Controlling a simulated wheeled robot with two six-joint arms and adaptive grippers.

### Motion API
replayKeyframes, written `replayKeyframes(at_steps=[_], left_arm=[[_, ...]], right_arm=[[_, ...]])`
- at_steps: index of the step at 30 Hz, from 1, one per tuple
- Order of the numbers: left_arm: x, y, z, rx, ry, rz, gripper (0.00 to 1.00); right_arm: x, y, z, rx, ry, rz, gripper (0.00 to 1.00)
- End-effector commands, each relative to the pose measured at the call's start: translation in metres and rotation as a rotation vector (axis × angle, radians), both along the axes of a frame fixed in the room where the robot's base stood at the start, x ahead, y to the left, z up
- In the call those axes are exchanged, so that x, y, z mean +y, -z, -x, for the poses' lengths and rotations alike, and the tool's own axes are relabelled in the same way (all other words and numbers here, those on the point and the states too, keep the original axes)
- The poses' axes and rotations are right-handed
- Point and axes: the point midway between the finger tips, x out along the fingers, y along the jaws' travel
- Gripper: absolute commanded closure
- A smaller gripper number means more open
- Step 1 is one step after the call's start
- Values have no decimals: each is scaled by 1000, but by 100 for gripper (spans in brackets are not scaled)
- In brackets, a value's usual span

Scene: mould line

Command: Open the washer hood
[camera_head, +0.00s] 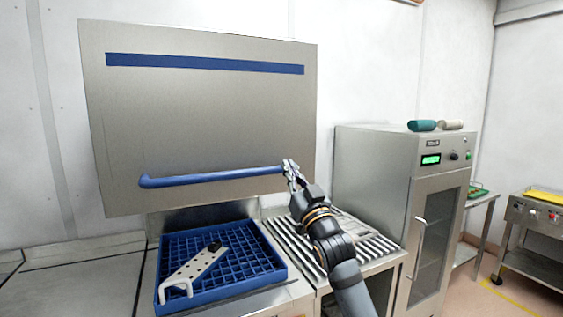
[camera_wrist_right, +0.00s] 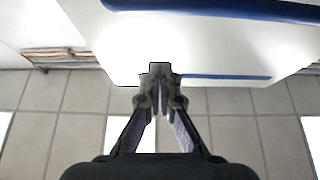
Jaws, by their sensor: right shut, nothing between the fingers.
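The washer hood (camera_head: 200,120) is a large steel box with a blue stripe near its top and a blue bar handle (camera_head: 215,178) along its lower front. It stands raised, with a gap between its lower edge and the blue rack below. My right gripper (camera_head: 290,168) is at the right end of the handle, its fingers shut with nothing between them. In the right wrist view the shut fingers (camera_wrist_right: 160,75) lie in front of the pale hood face (camera_wrist_right: 200,48); whether they touch the handle I cannot tell. My left gripper is out of view.
A blue rack (camera_head: 270,277) holding a white perforated part (camera_head: 195,267) sits under the hood. A slatted steel table (camera_head: 383,246) is to its right, below my right arm. A steel cabinet (camera_head: 375,180) stands farther right, then a cart (camera_head: 535,215).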

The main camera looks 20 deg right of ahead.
Motion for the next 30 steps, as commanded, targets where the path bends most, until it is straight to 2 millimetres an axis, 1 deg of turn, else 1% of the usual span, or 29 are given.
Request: replayKeyframes(at_steps=[1,8,9,12,16,21,30], left_arm=[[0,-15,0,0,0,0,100],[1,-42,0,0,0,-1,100],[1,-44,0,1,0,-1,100],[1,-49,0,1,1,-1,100],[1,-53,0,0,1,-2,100],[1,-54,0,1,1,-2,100],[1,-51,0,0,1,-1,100]], right_arm=[[1,-15,-10,0,-2,-6,100],[2,-38,-53,1,-1,-3,100],[2,-31,-57,6,-1,-2,100],[2,-12,-58,6,0,0,100],[2,2,-61,3,1,1,100],[2,8,-61,1,1,1,100],[2,10,-61,1,1,1,100]])
